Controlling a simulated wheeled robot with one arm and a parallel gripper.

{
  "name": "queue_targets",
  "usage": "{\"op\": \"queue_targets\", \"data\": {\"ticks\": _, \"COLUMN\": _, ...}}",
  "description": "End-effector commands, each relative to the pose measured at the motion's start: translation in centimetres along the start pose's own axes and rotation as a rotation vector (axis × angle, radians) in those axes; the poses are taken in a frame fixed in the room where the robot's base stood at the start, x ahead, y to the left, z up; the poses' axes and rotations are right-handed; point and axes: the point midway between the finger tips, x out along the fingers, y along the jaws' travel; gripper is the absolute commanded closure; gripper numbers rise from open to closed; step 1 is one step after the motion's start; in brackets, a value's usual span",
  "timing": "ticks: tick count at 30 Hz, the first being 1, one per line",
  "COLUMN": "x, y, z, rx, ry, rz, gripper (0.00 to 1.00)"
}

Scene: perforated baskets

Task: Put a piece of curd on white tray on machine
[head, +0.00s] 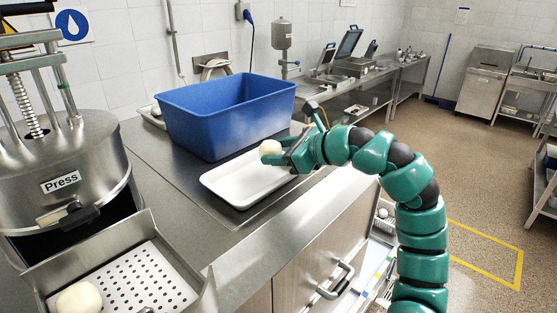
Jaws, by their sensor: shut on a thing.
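My gripper (278,155) is at the end of my green arm, shut on a pale round piece of curd (270,148). It holds the curd over the far right part of the white tray (222,190); how high above the tray I cannot tell. The white tray is shallow, rectangular and looks empty where I see it. It lies on a steel surface (165,165) in front of a blue tub. Another pale piece of curd (79,299) sits on a perforated tray at the lower left, below the press.
The steel press (62,165), labelled "Press", stands at the left, with the perforated tray (135,285) in front. The blue tub (215,125) stands close behind the white tray. A cabinet handle (338,282) juts out below the counter edge. Open floor lies at the right.

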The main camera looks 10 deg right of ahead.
Motion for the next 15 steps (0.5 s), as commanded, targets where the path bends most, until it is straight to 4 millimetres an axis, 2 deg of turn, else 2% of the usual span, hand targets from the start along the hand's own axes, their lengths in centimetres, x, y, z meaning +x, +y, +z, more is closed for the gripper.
{"op": "queue_targets", "data": {"ticks": 10, "x": 1.3, "y": 0.6, "z": -2.6, "rx": 0.003, "ry": 0.004, "rz": 0.004, "gripper": 0.74}}
{"op": "queue_targets", "data": {"ticks": 15, "x": 1.5, "y": 0.8, "z": -3.1, "rx": 0.002, "ry": 0.004, "rz": 0.004, "gripper": 0.74}}
